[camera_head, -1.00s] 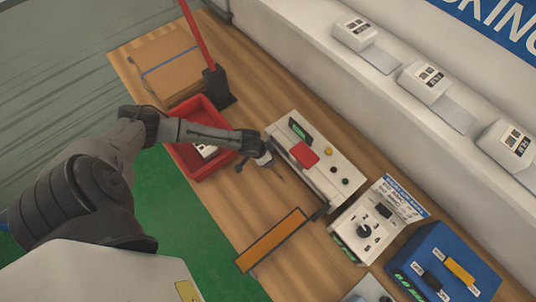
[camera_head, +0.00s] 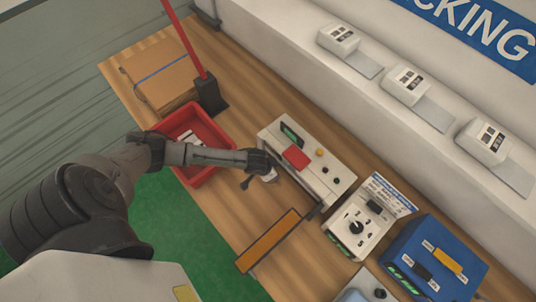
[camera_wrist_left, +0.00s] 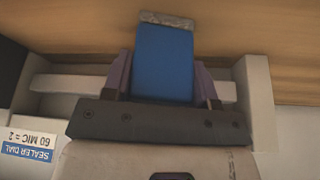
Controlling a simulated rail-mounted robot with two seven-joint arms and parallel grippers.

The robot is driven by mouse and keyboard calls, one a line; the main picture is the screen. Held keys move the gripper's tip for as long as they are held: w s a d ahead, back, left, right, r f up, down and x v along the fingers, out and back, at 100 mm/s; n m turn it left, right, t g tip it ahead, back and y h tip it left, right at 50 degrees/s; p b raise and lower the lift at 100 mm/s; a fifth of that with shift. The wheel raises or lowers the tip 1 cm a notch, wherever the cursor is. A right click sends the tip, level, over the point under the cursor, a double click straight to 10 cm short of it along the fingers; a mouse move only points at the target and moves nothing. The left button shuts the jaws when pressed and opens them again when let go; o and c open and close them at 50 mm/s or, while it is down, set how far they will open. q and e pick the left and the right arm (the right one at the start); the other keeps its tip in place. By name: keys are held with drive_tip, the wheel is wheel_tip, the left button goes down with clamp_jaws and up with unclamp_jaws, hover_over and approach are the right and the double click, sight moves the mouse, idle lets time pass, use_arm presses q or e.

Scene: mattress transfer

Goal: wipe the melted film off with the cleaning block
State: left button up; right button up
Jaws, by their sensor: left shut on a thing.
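My left gripper (camera_head: 258,170) hangs at the front edge of the white sealer (camera_head: 325,172), which has a red pad and a green display. In the left wrist view the gripper (camera_wrist_left: 162,70) is shut on a blue cleaning block (camera_wrist_left: 163,65) with a rough grey end pointing away from the gripper. The block is mostly hidden by the gripper in the head view. Pale parts of the sealer (camera_wrist_left: 68,84) show behind the fingers in the wrist view. I cannot tell whether the block touches it. I cannot make out the melted film. My right gripper is not in view.
An orange bar (camera_head: 268,241), a dial box (camera_head: 358,224) and a blue box (camera_head: 432,258) lie to the right.

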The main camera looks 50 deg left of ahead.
use_arm(q)
drive_tip(key=shift+w+d+p, duration=0.2)
drive_tip(key=shift+d+p, duration=0.6)
drive_tip(key=shift+d, duration=1.45)
drive_tip(key=shift+d+f, duration=0.1)
drive_tip(key=shift+d, duration=0.4)
drive_tip(key=shift+d+r+p, duration=0.2)
drive_tip(key=shift+r+p, duration=0.45)
drive_tip(key=shift+p, duration=0.3)
drive_tip(key=shift+a+r+p, duration=0.1)
drive_tip(key=shift+r+p, duration=0.75)
wheel_tip(320, 180, up, 3)
drive_tip(key=p, duration=0.3)
